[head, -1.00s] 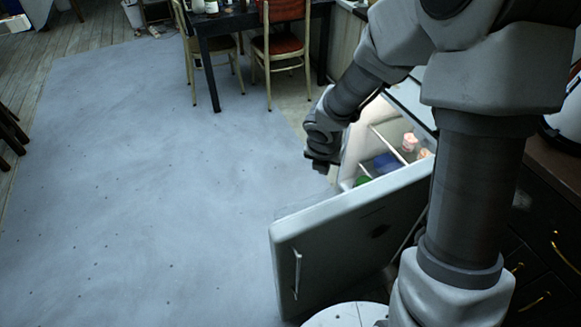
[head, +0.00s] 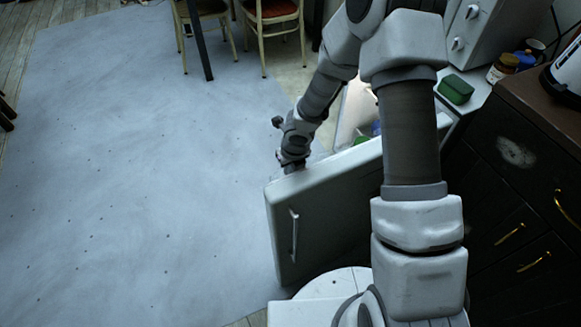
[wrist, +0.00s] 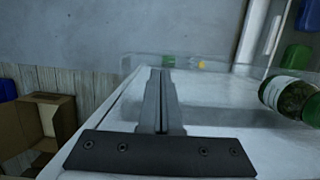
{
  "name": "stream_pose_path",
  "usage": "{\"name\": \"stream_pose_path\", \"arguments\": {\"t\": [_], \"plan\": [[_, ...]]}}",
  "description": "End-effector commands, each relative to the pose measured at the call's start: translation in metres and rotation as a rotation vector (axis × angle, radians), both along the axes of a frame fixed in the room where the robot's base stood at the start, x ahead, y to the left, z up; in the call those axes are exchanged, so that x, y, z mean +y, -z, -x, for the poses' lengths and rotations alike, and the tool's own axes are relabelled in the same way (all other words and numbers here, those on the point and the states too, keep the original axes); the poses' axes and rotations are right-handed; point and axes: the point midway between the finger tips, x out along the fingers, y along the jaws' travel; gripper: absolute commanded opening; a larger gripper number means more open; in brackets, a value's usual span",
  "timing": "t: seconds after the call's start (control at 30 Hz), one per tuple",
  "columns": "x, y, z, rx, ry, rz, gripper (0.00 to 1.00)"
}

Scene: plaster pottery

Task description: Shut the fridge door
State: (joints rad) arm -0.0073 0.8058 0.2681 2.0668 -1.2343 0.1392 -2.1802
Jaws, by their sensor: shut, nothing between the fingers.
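The fridge door (head: 340,205) stands open, its pale outer face with a vertical handle (head: 294,235) turned towards me in the head view. The fridge interior (head: 352,108) shows in part behind my arm. My gripper (head: 291,168) is shut and empty, at the top edge of the door near its free end, on the inner side. Whether it touches the door is unclear. In the wrist view the shut fingers (wrist: 160,85) point along a pale surface with a clear shelf (wrist: 140,62) and a green bottle (wrist: 288,92).
Dark drawers (head: 510,235) with brass handles stand at the right. A green box (head: 455,89) and jars (head: 503,68) sit on the counter. Chairs (head: 268,20) stand at the back. The blue-grey floor (head: 130,170) at left is clear. A cardboard box (wrist: 45,120) shows in the wrist view.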

Motion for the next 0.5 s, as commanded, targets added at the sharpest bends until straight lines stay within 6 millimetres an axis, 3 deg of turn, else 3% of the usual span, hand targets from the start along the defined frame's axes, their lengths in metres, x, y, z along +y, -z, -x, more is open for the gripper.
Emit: {"name": "stream_pose_path", "arguments": {"t": [0.03, 0.2, 0.5], "plan": [[0.001, 0.013, -0.001, 0.002, -0.002, 0.001, 0.0], [0.003, 0.028, -0.006, 0.0, 0.0, 0.0, 0.0], [0.003, 0.031, -0.007, 0.0, 0.002, 0.0, 0.0]]}}
